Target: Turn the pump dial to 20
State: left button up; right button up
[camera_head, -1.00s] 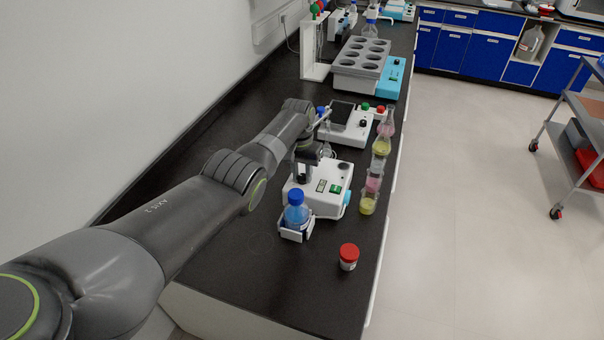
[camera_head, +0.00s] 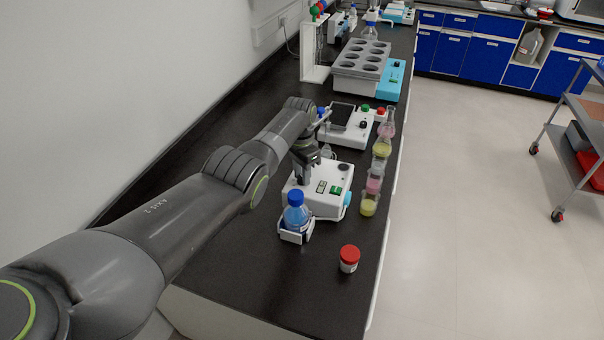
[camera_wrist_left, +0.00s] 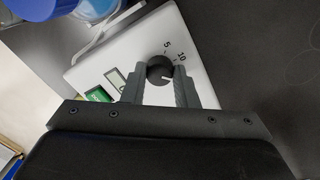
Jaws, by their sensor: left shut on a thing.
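A light pointer line on the dial faces right and slightly down in that view. My left gripper (camera_head: 304,182) reaches down onto the pump top. In the left wrist view its two fingers (camera_wrist_left: 159,84) are shut on the dial, one on each side. In the head view the gripper hides the dial. My right gripper is not in view.
A blue-capped bottle (camera_head: 296,218) sits in a holder at the pump's near side. A red-capped jar (camera_head: 349,259) stands nearer on the bench. Several flasks and beakers with coloured liquids line the right bench edge. Another white device (camera_head: 345,128) stands behind the pump.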

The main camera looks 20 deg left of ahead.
aim_at(301, 176)
pick_arm(q)
jog(key=shift+r, duration=0.1)
jog(key=o, duration=1)
notch_tip(301, 176, up, 6)
jog(key=shift+w+a+r+p, duration=0.1)
jog(key=shift+w+a+p, duration=0.05)
jog(key=shift+p, duration=0.15)
jog(key=r+b, duration=0.1)
jog(key=r, duration=0.4)
jog(key=r+b, duration=0.1)
jog(key=r, duration=0.5)
jog(key=shift+w+a, duration=0.15)
jog(key=shift+a, duration=0.05)
